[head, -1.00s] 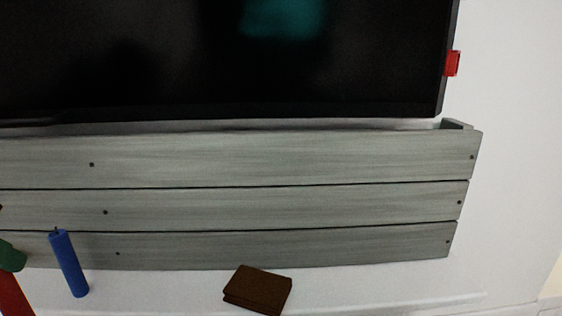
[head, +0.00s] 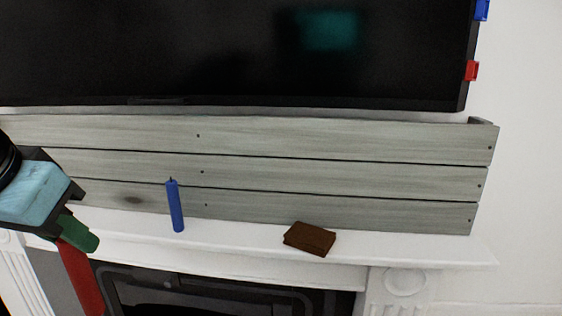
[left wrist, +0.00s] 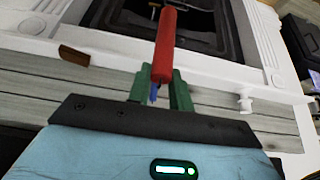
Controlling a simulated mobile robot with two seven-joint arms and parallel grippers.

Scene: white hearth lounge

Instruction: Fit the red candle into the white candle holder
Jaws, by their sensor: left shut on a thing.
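The red candle (head: 80,280) hangs down at a tilt from my left gripper (head: 80,232) at the lower left of the head view. In the left wrist view the red candle (left wrist: 165,45) sits between the green fingers (left wrist: 160,92), which are shut on it. A small white object that looks like the candle holder (left wrist: 244,102) stands on the mantel, apart from the candle, to its right in the left wrist view. I cannot make out the holder in the head view. My right gripper is not in view.
A blue candle (head: 175,206) stands upright on the white mantel shelf (head: 400,246). A brown wallet-like block (head: 310,239) lies to its right. Grey planks (head: 330,168) and a dark screen (head: 230,60) are behind. The fireplace opening (head: 220,295) is below. The shelf's right end is clear.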

